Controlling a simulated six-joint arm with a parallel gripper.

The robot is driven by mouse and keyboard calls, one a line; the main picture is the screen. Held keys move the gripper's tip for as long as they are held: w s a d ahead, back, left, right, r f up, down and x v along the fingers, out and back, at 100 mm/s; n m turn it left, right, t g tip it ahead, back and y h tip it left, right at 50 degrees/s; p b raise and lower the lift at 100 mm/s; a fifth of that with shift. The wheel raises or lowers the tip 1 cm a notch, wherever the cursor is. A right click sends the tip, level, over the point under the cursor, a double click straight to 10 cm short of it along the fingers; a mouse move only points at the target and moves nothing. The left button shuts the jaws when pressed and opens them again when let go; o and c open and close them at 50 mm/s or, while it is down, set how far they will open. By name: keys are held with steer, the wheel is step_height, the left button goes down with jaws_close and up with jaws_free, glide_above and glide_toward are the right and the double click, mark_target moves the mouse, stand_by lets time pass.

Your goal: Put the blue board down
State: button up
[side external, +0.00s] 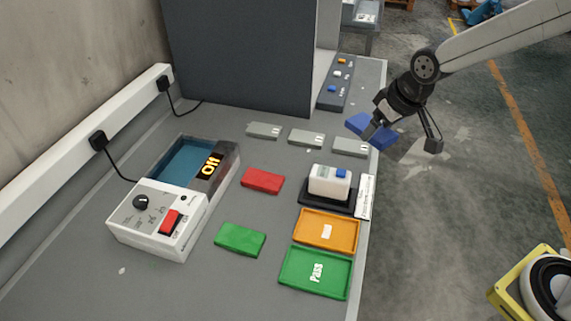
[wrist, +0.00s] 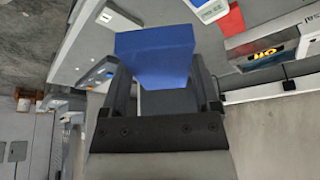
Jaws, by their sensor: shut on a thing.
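A blue board (side external: 371,131) is held in my gripper (side external: 383,118), up in the air at the right edge of the grey bench (side external: 90,285). In the wrist view the blue board (wrist: 155,55) sits between the two fingers of my gripper (wrist: 165,85), which are shut on it. The board looks tilted in the side view. Part of it is hidden behind the gripper in the side view. A red board (side external: 263,181) and a green board (side external: 240,239) lie flat on the bench.
A white device (side external: 330,182), an orange tray (side external: 356,233) and a green "Pass" tray (side external: 316,292) line the right edge. Several grey plates (side external: 306,138) lie behind. A dark cabinet (side external: 240,55) stands at the back.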

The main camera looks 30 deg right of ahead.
steer(key=s+a+n+g+y, duration=0.2)
steer(key=a+n, duration=0.5)
steer(key=a, duration=1.5)
steer(key=s+a+n+y, duration=0.2)
steer(key=s+a+n, duration=0.3)
steer(key=s+a, duration=1.05)
steer(key=shift+g, duration=0.3)
steer(key=shift+w+a+f, duration=0.2)
steer(key=shift+w+f, duration=0.15)
steer(key=shift+f, duration=0.5)
steer(key=shift+w+a+f, duration=0.25)
steer(key=shift+w+f, duration=0.05)
steer(key=shift+f, duration=0.6)
steer(key=shift+w+a+f, duration=0.2)
steer(key=shift+w+f, duration=0.15)
steer(key=shift+f, duration=0.5)
steer(key=shift+w+a+f, duration=1.4)
steer(key=shift+a+f, duration=0.15)
steer(key=shift+a, duration=0.2)
steer(key=shift+w+a+f, duration=1.45)
steer(key=shift+a+f, duration=0.05)
steer(key=shift+a, duration=0.2)
steer(key=shift+w+a+f, duration=1.4)
steer(key=shift+a+f, duration=0.15)
steer(key=shift+a, duration=0.2)
